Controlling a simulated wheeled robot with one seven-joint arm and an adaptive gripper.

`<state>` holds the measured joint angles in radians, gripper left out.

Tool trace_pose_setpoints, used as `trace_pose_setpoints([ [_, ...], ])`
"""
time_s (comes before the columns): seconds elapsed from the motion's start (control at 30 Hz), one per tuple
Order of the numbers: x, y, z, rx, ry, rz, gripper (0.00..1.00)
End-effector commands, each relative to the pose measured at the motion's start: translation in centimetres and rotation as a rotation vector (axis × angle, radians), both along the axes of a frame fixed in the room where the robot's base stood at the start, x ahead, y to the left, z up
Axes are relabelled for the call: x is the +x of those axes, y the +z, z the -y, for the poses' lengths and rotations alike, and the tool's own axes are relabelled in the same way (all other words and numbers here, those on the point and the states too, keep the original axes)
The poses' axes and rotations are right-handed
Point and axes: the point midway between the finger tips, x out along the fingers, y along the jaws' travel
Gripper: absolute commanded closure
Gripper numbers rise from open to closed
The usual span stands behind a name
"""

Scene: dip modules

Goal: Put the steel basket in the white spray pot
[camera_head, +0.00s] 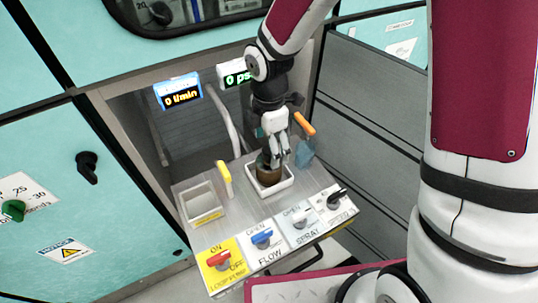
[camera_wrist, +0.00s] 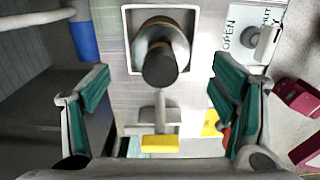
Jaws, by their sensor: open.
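The steel basket (camera_wrist: 150,25) stands upright in a white square pot, with its dark, brown-banded handle (camera_wrist: 160,66) pointing up towards the wrist camera. This white pot (camera_head: 272,191) is the right one of two on the sloped panel; its rim also shows in the wrist view (camera_wrist: 127,40). In the head view my gripper (camera_head: 271,152) is just above this pot and hides much of the basket. In the wrist view my gripper (camera_wrist: 160,98) is open, with green-padded fingers apart on either side and nothing between them at the tips.
A second pot (camera_head: 203,220) with a yellow label is at the left, beside a yellow handle (camera_head: 224,178). An orange handle (camera_head: 305,124) stands behind the right pot, near a blue object (camera_head: 305,153). Valve knobs, including the blue one (camera_head: 262,236), line the panel's front.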

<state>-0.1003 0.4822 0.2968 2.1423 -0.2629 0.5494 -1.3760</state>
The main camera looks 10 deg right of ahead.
Motion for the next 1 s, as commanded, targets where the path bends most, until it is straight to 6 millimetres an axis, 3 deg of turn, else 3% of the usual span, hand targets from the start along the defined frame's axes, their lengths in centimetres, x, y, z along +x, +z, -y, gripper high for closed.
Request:
trace_pose_setpoints([
  [0.1,0.0,2.4,0.0,0.001,0.0,0.004,0.21],
  [0.23,0.0,4.1,0.0,0.001,-0.001,0.002,0.21],
  [0.67,-0.1,5.8,0.4,-0.005,-0.024,0.005,0.21],
  [0.87,-1.9,10.4,3.7,-0.039,-0.281,0.058,0.21],
  [1.0,-4.7,14.7,7.1,-0.05,-0.581,0.111,0.21],
])
